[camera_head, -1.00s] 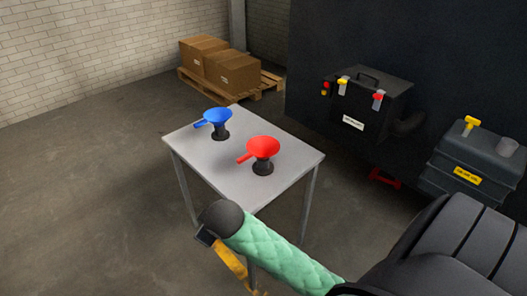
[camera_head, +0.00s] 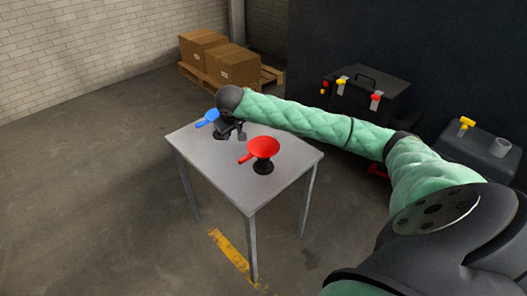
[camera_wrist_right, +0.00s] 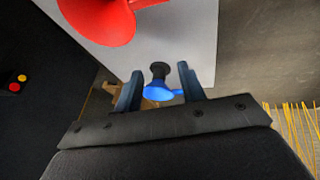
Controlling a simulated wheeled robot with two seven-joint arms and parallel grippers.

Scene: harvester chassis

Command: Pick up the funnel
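The blue funnel (camera_head: 208,117) stands on a black holder at the far left part of the table, partly hidden by my right gripper in the head view. In the right wrist view the blue funnel (camera_wrist_right: 158,91) shows between the two open fingers, beyond them, and nothing is gripped. The red funnel (camera_head: 263,148) stands on its own black holder nearer the front of the table; it also shows at the upper left of the right wrist view (camera_wrist_right: 100,18). My right gripper (camera_head: 240,133) is over the table, close to the blue funnel. My left gripper is not in view.
The grey table (camera_head: 235,185) has bare room at its front and left. Cardboard boxes (camera_head: 237,66) sit on a pallet behind it. A black case (camera_head: 360,97) and a dark tank (camera_head: 480,150) are at the right.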

